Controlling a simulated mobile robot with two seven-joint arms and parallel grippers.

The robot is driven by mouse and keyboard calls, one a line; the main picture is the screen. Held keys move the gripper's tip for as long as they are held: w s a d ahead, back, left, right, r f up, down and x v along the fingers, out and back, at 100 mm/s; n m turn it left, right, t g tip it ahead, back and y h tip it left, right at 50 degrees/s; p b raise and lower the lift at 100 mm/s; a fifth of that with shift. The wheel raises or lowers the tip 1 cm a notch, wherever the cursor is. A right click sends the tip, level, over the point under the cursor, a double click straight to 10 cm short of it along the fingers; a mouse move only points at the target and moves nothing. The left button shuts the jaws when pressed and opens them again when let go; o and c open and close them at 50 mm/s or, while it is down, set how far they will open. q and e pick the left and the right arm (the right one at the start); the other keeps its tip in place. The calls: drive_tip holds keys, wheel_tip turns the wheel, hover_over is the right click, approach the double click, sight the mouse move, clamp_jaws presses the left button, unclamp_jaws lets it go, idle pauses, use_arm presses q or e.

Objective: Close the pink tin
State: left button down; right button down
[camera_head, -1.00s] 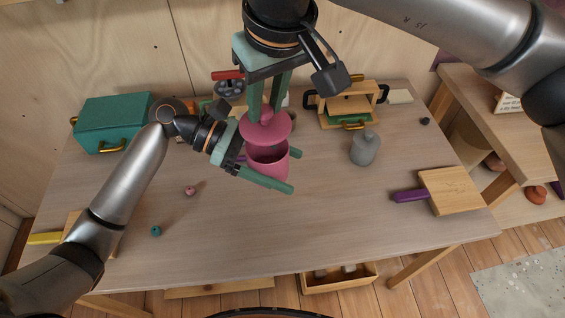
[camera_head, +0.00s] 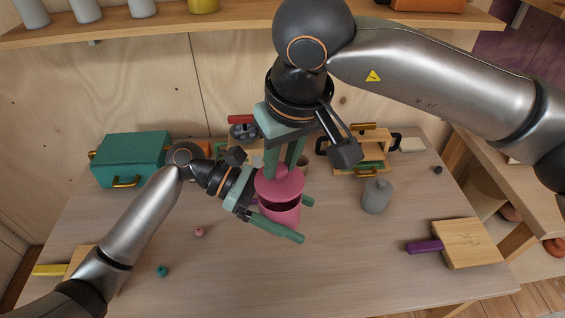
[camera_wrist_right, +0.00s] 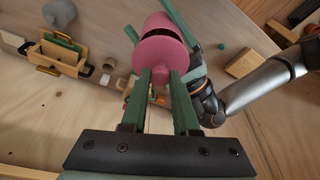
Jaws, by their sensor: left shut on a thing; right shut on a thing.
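The pink tin (camera_head: 281,215) is a round pot held above the table, its dark opening partly showing under the lid. My left gripper (camera_head: 303,220) is shut around the tin's body, with its fingers on either side. The pink lid (camera_head: 279,184) is a disc with a knob on top. My right gripper (camera_head: 280,172) points down from above and is shut on the lid's knob. The lid hangs just over the tin's opening, with a dark gap at the front. The right wrist view shows the lid (camera_wrist_right: 160,54) in front of the tin (camera_wrist_right: 158,22).
A grey lidded jar (camera_head: 376,197) stands to the right. A teal box (camera_head: 130,160) is at the back left, and a wooden box (camera_head: 350,150) is behind. A board with a purple handle (camera_head: 425,246) lies at the right. The front middle of the table is clear.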

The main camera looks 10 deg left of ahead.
drive_tip(key=shift+f, duration=0.85)
drive_tip(key=shift+f, duration=0.65)
drive_tip(key=c, duration=0.6)
unclamp_jaws()
drive_tip(key=shift+r, duration=0.1)
drive_tip(key=v, duration=1.1)
drive_tip(key=shift+s+r, duration=0.1)
drive_tip(key=shift+r, duration=0.3)
drive_tip(key=shift+f, duration=0.1)
